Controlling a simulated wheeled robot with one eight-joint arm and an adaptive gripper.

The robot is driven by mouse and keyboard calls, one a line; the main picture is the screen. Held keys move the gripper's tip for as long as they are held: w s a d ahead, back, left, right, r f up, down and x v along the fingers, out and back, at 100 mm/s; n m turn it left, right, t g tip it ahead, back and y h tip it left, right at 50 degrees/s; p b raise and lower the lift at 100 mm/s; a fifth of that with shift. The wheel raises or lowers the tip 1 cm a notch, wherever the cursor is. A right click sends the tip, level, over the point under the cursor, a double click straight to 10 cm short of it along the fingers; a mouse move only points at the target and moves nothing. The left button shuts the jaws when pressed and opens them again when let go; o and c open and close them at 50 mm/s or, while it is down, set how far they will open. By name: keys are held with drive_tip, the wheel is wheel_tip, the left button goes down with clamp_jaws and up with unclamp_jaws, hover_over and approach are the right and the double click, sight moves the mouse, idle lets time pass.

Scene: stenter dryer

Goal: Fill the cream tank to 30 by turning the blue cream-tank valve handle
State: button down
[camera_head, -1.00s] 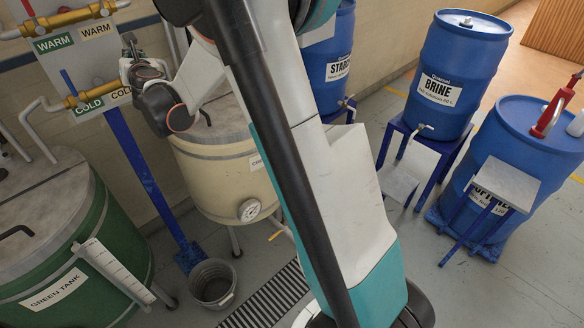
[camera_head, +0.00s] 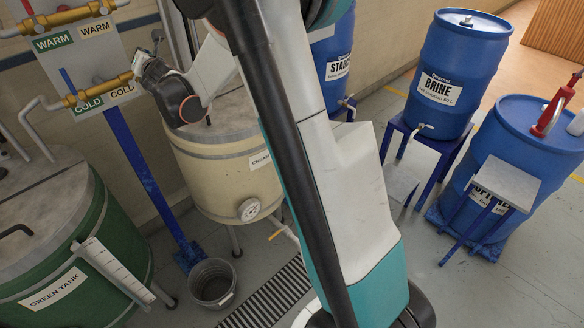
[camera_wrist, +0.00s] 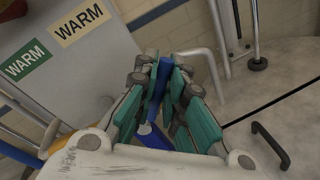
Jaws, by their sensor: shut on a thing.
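The cream-side cold valve body (camera_head: 124,78) shows at the right of the pipe panel (camera_head: 100,45). In the wrist view, my gripper (camera_wrist: 160,68) is shut on the blue cream-tank valve handle (camera_wrist: 152,137), whose blue bar runs between the teal fingers. In the head view my gripper and wrist hide most of that handle. The dial is too small to read.
The green tank (camera_head: 60,235) with its blue cold lever (camera_head: 68,80) is at the left. A grey bucket (camera_head: 212,283) sits by a floor grate (camera_head: 270,298). Blue drums, including brine (camera_head: 455,70), stand at the right. A black tank handle (camera_wrist: 270,146) is near my gripper.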

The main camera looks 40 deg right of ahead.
drive_tip(key=shift+d+f, duration=0.1)
drive_tip(key=shift+f, duration=0.05)
drive_tip(key=shift+d+f+m+y+b, duration=0.35)
drive_tip(key=shift+f+m, duration=0.25)
drive_tip(key=shift+m, duration=0.3)
drive_tip(key=shift+d+f+m+y+b, duration=0.2)
drive_tip(key=shift+d+f+m, duration=0.3)
drive_tip(key=shift+m, duration=0.4)
idle(2.6)
drive_tip(key=shift+a+r+n+h, duration=0.3)
drive_tip(key=shift+a+r+n, duration=0.25)
drive_tip(key=shift+n, duration=0.3)
drive_tip(key=shift+a+r+n+h, duration=0.3)
drive_tip(key=shift+r+n, duration=0.3)
drive_tip(key=shift+n, duration=0.25)
drive_tip(key=shift+a, duration=0.15)
drive_tip(key=shift+a+r+n+h, duration=0.15)
drive_tip(key=shift+a+r+n, duration=0.3)
drive_tip(key=shift+n, duration=0.45)
drive_tip(key=shift+a+r+n+h, duration=0.1)
drive_tip(key=shift+a+r+n, duration=0.15)
drive_tip(key=shift+a+n, duration=0.55)
drive_tip(key=shift+d, duration=0.15)
